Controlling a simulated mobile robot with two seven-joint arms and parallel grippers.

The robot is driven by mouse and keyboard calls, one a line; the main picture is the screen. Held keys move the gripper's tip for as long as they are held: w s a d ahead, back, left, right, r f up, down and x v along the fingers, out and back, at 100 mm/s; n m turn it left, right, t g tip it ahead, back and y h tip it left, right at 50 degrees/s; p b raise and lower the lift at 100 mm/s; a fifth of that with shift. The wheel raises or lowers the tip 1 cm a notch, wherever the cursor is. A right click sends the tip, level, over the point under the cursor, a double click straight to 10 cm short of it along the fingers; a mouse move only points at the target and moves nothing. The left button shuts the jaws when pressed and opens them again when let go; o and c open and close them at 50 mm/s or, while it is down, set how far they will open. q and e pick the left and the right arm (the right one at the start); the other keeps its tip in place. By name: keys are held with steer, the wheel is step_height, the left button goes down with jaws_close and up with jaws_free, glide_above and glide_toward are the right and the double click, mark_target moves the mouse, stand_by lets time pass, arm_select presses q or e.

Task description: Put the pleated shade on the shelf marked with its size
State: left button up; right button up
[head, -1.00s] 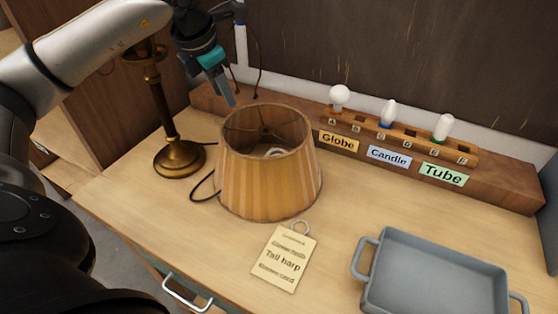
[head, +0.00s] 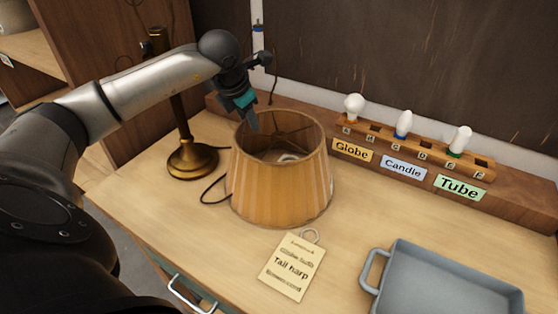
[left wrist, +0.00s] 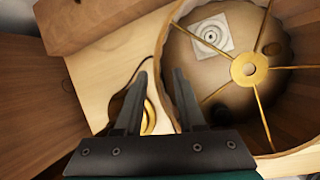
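The pleated shade (head: 280,185), tan with a wide open top, stands upright on the bench. My left gripper (head: 252,128) points down at the shade's left-rear rim. In the left wrist view the gripper (left wrist: 160,85) has its fingers apart, with one over the outside and one over the inside of the shade's wall (left wrist: 285,150). Whether they touch it, I cannot tell. Gold spokes and a ring (left wrist: 249,69) cross the shade's top. A paper tag (head: 292,266) reading "Tall harp" lies in front. A shelf unit (head: 32,50) shows at upper left; its small label is unreadable. My right gripper is out of view.
A brass lamp stand (head: 192,160) is left of the shade, with a dark cord beside it. A wooden bulb rack (head: 415,147), with Globe, Candle and Tube labels below, is behind right. A grey tray (head: 450,285) is at front right. Bench between tag and rack is clear.

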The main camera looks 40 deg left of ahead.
arm_select(q)
steer(key=x, duration=0.4)
steer(key=shift+w+f, duration=0.2)
jaws_close()
stand_by(1.2)
